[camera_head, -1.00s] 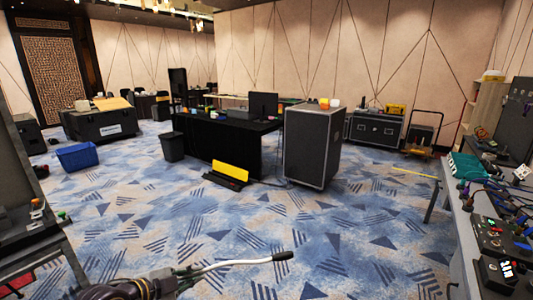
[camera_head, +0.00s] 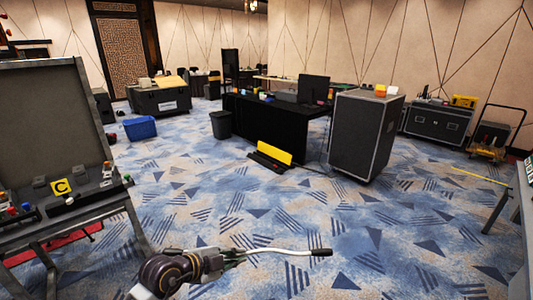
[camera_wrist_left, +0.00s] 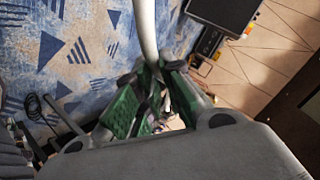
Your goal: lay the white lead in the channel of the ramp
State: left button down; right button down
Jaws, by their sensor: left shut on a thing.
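My left gripper (camera_head: 236,256) is shut on the white lead (camera_head: 280,250) at the bottom of the head view. The lead sticks out to the right and ends in a black plug (camera_head: 321,252). In the left wrist view the lead (camera_wrist_left: 144,28) rises from between the green finger pads of the gripper (camera_wrist_left: 152,88). The ramp lies on the carpet in mid-room, with its yellow lid (camera_head: 274,152) standing up behind its black base (camera_head: 265,164). The inside of the channel is too small to make out. The gripper and lead are well short of the ramp. My right gripper is not in view.
A black-draped desk (camera_head: 248,118) and a tall grey case (camera_head: 366,137) stand behind the ramp. A bin (camera_head: 221,124) and blue crate (camera_head: 139,128) are left of it. A bench with controls (camera_head: 70,193) is close on the left. Carpet before the ramp is clear.

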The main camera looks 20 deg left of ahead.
pick_arm(q)
jog(key=f, duration=0.2)
jog(key=s+f, duration=0.1)
jog(key=f, duration=0.1)
jog(key=shift+s, duration=0.15)
jog(key=shift+r, duration=0.1)
